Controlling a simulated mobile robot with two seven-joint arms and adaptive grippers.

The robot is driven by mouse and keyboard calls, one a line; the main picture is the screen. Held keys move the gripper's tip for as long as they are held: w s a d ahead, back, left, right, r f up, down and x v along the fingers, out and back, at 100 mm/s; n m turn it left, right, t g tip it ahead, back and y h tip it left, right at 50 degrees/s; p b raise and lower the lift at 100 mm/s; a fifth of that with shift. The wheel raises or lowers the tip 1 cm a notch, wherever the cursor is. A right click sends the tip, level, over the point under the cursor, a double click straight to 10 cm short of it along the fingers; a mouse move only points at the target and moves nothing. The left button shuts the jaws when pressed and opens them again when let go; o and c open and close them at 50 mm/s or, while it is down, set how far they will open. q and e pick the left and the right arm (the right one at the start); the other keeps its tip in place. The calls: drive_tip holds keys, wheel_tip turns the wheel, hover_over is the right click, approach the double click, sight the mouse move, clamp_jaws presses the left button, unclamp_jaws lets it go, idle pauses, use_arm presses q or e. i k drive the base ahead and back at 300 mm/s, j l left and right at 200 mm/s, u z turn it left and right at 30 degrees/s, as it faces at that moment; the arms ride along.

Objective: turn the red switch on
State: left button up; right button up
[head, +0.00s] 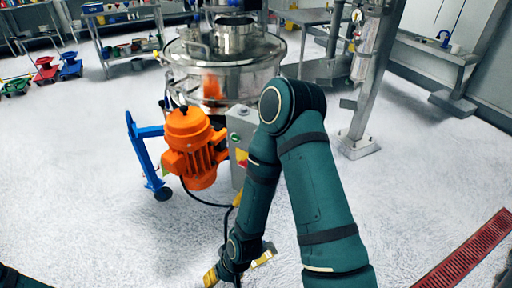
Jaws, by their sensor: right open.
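A grey control box (241,135) stands beside the orange motor of the steel sifter. It has a green spot near its top and a yellow and red patch lower down. I cannot clearly make out the red switch, and my right arm covers the box's right side. My right gripper (238,268) is open and empty, low in front of the box and well apart from it, with its yellowish fingertips spread. My left gripper is out of view; only a bit of dark arm shows at the bottom left corner.
The orange motor (195,148) and a blue wheeled stand (146,155) are left of the box. The steel sifter (226,72) is behind. A steel column (368,75) stands at right. A red floor grate (465,250) lies at lower right.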

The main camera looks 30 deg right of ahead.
sight(243, 164)
drive_tip(key=z, duration=1)
